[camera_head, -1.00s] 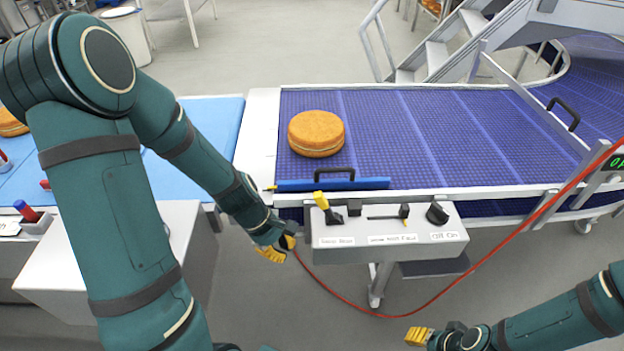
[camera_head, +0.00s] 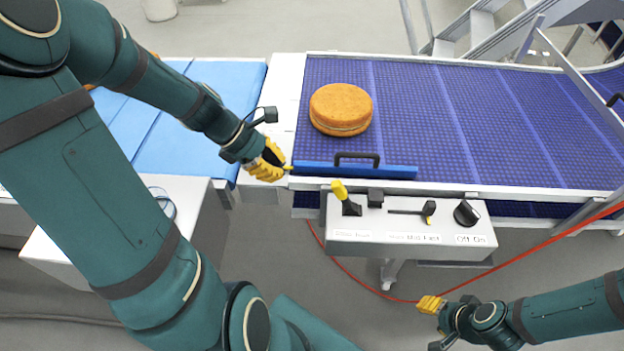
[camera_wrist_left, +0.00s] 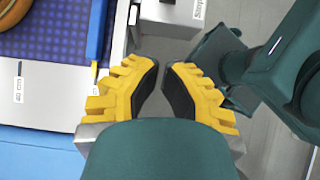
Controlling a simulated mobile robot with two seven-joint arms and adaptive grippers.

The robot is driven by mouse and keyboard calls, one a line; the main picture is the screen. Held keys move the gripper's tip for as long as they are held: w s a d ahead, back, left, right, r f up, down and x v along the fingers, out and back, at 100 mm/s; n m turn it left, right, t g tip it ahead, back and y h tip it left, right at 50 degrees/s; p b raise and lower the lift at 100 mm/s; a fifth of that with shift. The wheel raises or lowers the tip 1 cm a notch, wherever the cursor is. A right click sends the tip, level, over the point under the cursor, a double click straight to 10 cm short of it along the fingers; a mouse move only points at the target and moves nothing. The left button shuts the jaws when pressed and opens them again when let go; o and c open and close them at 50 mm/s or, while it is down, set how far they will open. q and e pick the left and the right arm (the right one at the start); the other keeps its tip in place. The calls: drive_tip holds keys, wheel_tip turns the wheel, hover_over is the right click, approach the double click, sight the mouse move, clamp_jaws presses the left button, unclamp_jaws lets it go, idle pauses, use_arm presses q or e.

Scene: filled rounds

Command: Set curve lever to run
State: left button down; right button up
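The grey control box (camera_head: 400,245) is fixed to the near side of the conveyor. At its left end a black lever with a yellow grip (camera_head: 338,188) leans up and left, above a label that seems to read Stop Run. My left gripper (camera_head: 270,160) is to the left of the box and apart from the lever. In the left wrist view its fingertips (camera_wrist_left: 161,66) nearly meet, with nothing held between them. My right gripper (camera_head: 430,304) is below and right of the box, touching nothing; its opening is too small to tell.
A blue bar (camera_head: 400,171) with a black handle and yellow pointer lies close beside my left gripper. The box also has a slider (camera_head: 428,209) and a round knob (camera_head: 466,213). An orange cake round (camera_head: 341,108) sits on the blue belt (camera_head: 480,120). A red cable hangs below.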

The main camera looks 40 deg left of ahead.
sight(344, 197)
use_arm(q)
drive_tip(key=w+d+f+b, duration=0.3)
drive_tip(key=w+d+f, duration=0.2)
drive_tip(key=d, duration=0.3)
drive_tip(key=shift+f, duration=0.55)
drive_tip(key=shift+w+d, duration=0.1)
